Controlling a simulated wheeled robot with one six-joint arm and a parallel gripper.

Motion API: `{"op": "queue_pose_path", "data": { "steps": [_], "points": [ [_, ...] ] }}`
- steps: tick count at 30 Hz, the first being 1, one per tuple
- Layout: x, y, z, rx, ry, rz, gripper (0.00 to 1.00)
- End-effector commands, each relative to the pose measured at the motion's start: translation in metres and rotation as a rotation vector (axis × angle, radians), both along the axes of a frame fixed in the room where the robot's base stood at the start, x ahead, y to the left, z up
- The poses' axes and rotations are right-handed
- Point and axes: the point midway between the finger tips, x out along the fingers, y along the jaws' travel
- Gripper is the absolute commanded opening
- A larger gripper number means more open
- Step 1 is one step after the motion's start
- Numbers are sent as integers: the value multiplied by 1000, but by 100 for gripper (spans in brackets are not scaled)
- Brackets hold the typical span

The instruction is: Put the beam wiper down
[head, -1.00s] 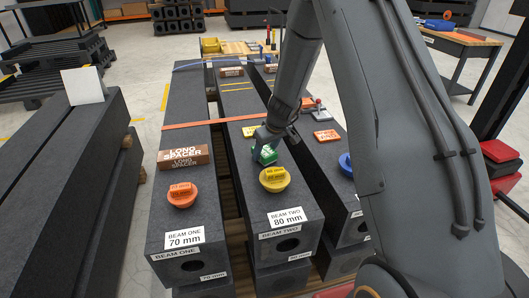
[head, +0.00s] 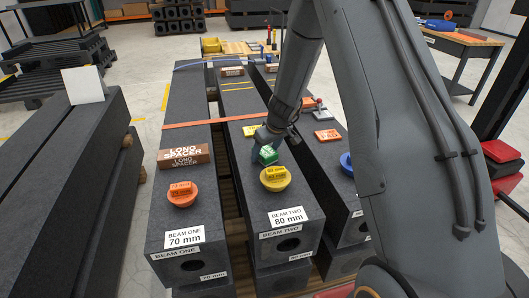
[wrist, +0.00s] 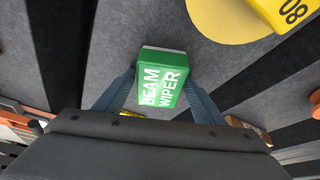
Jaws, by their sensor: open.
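The beam wiper (head: 267,155) is a small green block with white lettering. It appears to rest on top of beam two (head: 300,207), just behind the yellow round plug (head: 275,179). In the wrist view the wiper (wrist: 161,80) reads "BEAM WIPER", with a pale edge at its far side. My gripper (head: 268,142) is right over the wiper. In the wrist view its two blue-grey fingers (wrist: 160,92) stand open, one on each side of the wiper. I cannot tell whether either finger touches it.
Beam one (head: 168,222) on the left carries an orange plug (head: 182,194) and a brown long spacer (head: 184,155). An orange strap (head: 190,126) crosses behind it. An orange block (head: 327,136) and blue plug (head: 346,163) lie on the right beam. Dark gaps separate the beams.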

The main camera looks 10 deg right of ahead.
Motion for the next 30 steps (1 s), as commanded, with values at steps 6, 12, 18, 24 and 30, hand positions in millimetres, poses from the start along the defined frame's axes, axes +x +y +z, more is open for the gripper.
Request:
{"op": "queue_pose_path", "data": {
  "steps": [6, 12, 18, 24, 30],
  "points": [
    [-1, -2, -2, -1, 2, -4, 68],
    [-2, -2, 1, -1, 3, -3, 68],
    [-8, -3, 25, -1, -3, -1, 68],
    [-21, -8, 60, -1, -2, 1, 68],
    [-33, -13, 91, -1, -2, 1, 68]
  ]
}}
